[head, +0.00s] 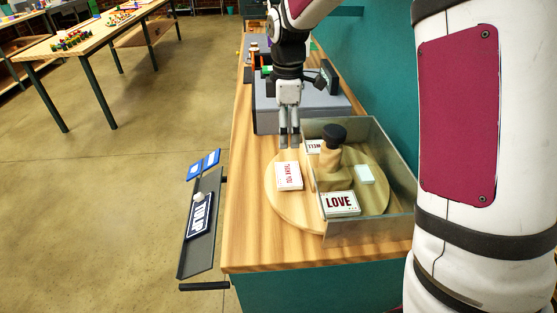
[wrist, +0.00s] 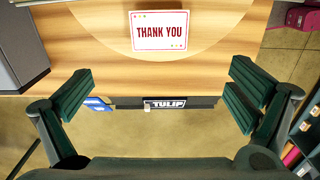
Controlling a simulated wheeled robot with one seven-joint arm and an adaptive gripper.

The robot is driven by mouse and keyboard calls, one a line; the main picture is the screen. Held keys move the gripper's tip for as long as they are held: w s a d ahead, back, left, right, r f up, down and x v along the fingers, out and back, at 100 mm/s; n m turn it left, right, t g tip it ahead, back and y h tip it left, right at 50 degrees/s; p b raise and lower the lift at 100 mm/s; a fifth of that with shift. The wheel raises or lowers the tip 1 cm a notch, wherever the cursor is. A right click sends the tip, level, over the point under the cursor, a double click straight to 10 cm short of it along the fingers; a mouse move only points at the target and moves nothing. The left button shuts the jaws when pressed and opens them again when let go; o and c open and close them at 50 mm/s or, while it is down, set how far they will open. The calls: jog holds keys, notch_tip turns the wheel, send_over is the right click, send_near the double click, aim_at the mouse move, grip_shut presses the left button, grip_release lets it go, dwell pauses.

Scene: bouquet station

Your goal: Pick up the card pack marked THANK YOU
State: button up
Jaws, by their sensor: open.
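The card pack marked THANK YOU (head: 289,176) is white with red lettering and lies flat on the left part of a round wooden board. It also shows in the wrist view (wrist: 160,30), at the top middle, with its text upright. My gripper (head: 290,143) hangs just behind the pack in the head view, pointing down. In the wrist view its two dark green fingers (wrist: 157,97) are wide apart with nothing between them. The pack lies beyond the fingertips there and is apart from them.
The round board (head: 278,208) also carries a LOVE pack (head: 340,204), another lettered pack (head: 315,146), a small pale block (head: 365,174) and a wooden stamp-like piece with a black knob (head: 334,134). A metal-edged screen (head: 384,233) surrounds the right side. A TULIP tray (head: 191,262) hangs off the left edge.

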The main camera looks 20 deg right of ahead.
jog(key=p, duration=0.1)
send_over(285, 173)
notch_tip(285, 173, down, 9)
jog(key=shift+r, duration=0.1)
jog(key=f+p, duration=0.1)
jog(key=f, duration=0.3)
jog(key=shift+s+a+f+p, duration=0.1)
jog(key=shift+s+f+p, duration=0.1)
jog(key=shift+p, duration=0.15)
jog(key=shift+w+f, duration=0.1)
jog(key=shift+f, duration=0.45)
jog(key=c, duration=1.1)
